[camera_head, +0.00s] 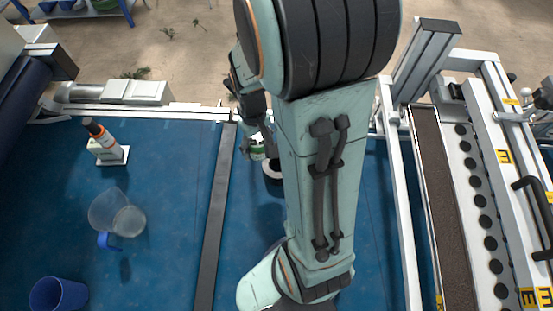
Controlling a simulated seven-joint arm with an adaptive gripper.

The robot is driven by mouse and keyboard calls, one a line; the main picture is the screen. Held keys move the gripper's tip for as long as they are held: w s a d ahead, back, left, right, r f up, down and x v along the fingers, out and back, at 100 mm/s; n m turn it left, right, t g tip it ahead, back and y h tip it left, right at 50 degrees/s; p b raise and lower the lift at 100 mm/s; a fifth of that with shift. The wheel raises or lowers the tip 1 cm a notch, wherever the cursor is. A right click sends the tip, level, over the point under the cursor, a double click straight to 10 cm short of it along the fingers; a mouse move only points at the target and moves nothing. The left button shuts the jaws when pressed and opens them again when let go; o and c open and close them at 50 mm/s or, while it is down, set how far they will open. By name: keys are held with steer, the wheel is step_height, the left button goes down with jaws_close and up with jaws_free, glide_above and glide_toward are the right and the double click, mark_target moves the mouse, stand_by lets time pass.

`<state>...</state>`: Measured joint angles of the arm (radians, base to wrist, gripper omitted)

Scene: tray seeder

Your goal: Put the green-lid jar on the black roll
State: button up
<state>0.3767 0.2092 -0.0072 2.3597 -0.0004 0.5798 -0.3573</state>
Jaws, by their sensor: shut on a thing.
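My gripper (262,132) points down over the middle of the blue surface and is partly hidden behind my own arm. It is shut on the green-lid jar (257,151), whose green and white side shows at the fingertips. The black roll (271,172), a dark ring with a pale centre, lies just below and to the right of the jar in the picture. My arm covers the roll's right part. I cannot tell whether the jar touches the roll or is above it.
A clear jug with a blue handle (117,216), a blue cup (58,294) and an orange-and-black bottle on a white base (104,144) stand at left. A dark strip (217,215) crosses the blue surface (165,180). The seeder frame (405,210) bounds the right.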

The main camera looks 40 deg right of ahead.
mark_target(273, 178)
steer(key=shift+m, duration=0.9)
steer(key=d+f, duration=0.1)
steer(key=f, duration=0.1)
steer(key=s+d+f, duration=0.1)
steer(key=f, duration=0.2)
steer(key=s+d+f, duration=0.1)
steer(key=f, duration=0.1)
steer(key=shift+d+f, duration=0.4)
steer(key=o, duration=1.2)
steer(key=shift+f, duration=0.15)
